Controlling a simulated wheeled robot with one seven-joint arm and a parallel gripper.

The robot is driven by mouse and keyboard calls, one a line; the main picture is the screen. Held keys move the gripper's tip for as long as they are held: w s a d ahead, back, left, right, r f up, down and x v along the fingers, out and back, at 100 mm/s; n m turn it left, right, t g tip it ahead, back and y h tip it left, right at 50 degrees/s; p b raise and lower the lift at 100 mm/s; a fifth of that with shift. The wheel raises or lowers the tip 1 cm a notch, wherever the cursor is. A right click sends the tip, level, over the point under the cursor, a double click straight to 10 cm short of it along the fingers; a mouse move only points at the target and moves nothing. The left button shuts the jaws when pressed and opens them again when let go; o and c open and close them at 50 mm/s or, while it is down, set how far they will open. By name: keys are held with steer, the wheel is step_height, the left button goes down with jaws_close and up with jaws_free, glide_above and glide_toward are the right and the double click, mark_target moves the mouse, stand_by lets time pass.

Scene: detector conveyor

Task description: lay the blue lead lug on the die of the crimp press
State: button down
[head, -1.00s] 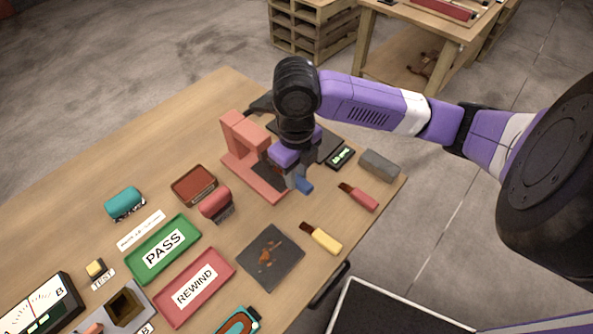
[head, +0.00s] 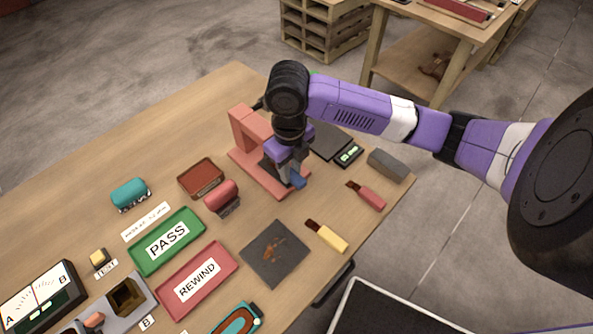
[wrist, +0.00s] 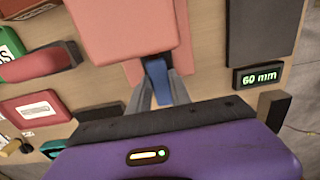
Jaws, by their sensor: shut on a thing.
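The blue lead lug (head: 297,181) is held in my gripper (head: 291,173), which is shut on it; it also shows between the fingers (wrist: 154,92) in the wrist view (wrist: 158,78). The salmon-pink crimp press (head: 243,130) stands at the middle of the table, its base (head: 262,179) running toward the front right. My gripper is over or beside the front end of that base. In the wrist view the press head (wrist: 125,25) is just ahead of the lug. The die is hidden, so I cannot tell whether the lug touches it.
A dark plate (head: 330,142) and a 60 mm readout (head: 348,155) lie right of the press. A grey block (head: 388,166), red-handled brush (head: 367,195) and yellow-handled brush (head: 328,236) are near the right edge. A red roller (head: 222,197) and green PASS tray (head: 167,242) lie left.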

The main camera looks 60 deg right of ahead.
steer(key=shift+w+d+f+b, duration=0.1)
steer(key=shift+w+d+b, duration=0.15)
steer(key=shift+w, duration=0.55)
steer(key=shift+w+d+f+b, duration=0.1)
steer(key=shift+w+d+b, duration=0.15)
steer(key=shift+w, duration=0.5)
steer(key=shift+f+b, duration=0.2)
steer(key=shift+b, duration=0.15)
steer(key=c, duration=1.1)
jaws_free()
